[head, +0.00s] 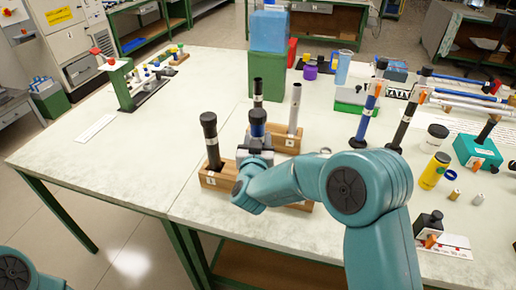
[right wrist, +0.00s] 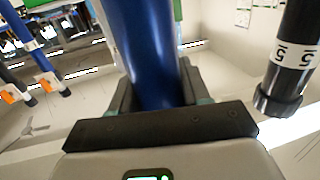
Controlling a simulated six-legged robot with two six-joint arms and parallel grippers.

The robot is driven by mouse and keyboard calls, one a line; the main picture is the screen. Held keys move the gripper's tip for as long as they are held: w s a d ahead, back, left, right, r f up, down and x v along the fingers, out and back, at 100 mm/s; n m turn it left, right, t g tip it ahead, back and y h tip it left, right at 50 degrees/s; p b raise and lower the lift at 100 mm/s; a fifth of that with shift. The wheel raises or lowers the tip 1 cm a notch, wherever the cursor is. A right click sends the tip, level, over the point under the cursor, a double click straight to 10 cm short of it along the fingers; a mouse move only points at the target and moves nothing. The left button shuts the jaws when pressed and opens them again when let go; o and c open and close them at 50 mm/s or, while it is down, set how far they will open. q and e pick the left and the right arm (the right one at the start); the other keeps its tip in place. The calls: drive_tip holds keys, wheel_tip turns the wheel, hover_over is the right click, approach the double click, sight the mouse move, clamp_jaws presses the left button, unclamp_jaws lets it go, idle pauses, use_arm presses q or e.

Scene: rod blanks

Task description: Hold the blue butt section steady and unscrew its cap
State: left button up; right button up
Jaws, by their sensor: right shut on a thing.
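The blue butt section (head: 257,131) stands upright near the wooden blocks at the table's middle. Its black cap (head: 257,115) is on top in the head view. My right gripper (head: 256,146) is shut around the blue section below the cap. In the right wrist view, the blue section (right wrist: 148,45) runs up between the two jaws of my right gripper (right wrist: 157,88); the cap is out of that view. The lower part of the section is hidden by my right gripper and arm. My left gripper is not in view; only a piece of my left arm shows at the bottom left corner.
A black capped rod (head: 210,138) stands in a wooden block (head: 218,177) just left. A grey tube (head: 295,108) and another black rod (head: 257,88) stand behind. A green block (head: 267,76) is farther back. Several rods stand at right.

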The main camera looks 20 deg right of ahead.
wheel_tip(320, 180, up, 16)
drive_tip(key=shift+r+p, duration=0.25)
drive_tip(key=shift+p, duration=0.35)
drive_tip(key=o, duration=0.4)
drive_tip(key=shift+c, duration=0.2)
clamp_jaws()
drive_tip(key=shift+f, duration=0.1)
